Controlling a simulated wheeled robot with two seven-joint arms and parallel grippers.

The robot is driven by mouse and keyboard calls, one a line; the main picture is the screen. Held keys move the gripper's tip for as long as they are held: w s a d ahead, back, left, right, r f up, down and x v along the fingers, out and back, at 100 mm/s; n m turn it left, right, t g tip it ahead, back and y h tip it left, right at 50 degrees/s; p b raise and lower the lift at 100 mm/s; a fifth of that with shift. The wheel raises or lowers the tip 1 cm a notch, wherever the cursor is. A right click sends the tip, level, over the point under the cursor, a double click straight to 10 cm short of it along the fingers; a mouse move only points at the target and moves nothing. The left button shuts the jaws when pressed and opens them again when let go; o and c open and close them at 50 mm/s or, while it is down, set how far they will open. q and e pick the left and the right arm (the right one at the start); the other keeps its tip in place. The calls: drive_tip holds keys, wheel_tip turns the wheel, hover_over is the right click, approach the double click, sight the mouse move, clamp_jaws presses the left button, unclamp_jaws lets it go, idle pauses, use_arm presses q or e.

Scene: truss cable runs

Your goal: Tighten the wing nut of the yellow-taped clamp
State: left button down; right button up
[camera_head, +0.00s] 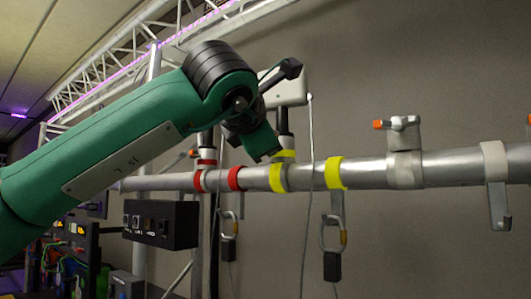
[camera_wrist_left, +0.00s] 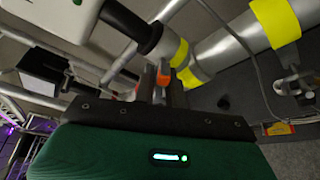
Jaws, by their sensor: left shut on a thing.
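The yellow-taped clamp (camera_head: 284,154) sits on the horizontal pipe (camera_head: 380,172), below a white box (camera_head: 290,88) on a dark stem. Its yellow tape also shows in the left wrist view (camera_wrist_left: 180,53). My left gripper (camera_head: 268,157) reaches down beside the clamp from the left. In the left wrist view the left gripper (camera_wrist_left: 163,82) is shut on the orange wing nut (camera_wrist_left: 163,76), close to the yellow tape. The fingers partly cover the nut, and my arm hides it in the head view. My right gripper is in neither view.
A red-taped clamp (camera_head: 206,163) stands left on the pipe. An untaped clamp with an orange nut (camera_head: 403,133) is further right. Red and yellow bands circle the pipe. A carabiner (camera_head: 333,233) and a thin cable (camera_head: 309,200) hang nearby. A black box (camera_head: 160,224) is below left.

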use_arm(q)
drive_tip(key=m+b, duration=0.1)
drive_tip(key=m+t+b, duration=0.1)
drive_tip(key=m, duration=0.1)
drive_tip(key=shift+f, duration=0.3)
drive_tip(key=shift+m+t+b, duration=0.3)
drive_tip(key=shift+m, duration=0.2)
drive_tip(key=shift+r+m+t+b, duration=0.1)
drive_tip(key=shift+m+t+b, duration=0.2)
drive_tip(key=shift+m, duration=0.2)
drive_tip(key=shift+r, duration=0.1)
drive_tip(key=c, duration=1.4)
unclamp_jaws()
drive_tip(key=shift+c, duration=0.2)
drive_tip(key=shift+s, duration=0.2)
drive_tip(key=b+v, duration=0.4)
drive_tip(key=v, duration=0.9)
drive_tip(key=shift+s, duration=0.2)
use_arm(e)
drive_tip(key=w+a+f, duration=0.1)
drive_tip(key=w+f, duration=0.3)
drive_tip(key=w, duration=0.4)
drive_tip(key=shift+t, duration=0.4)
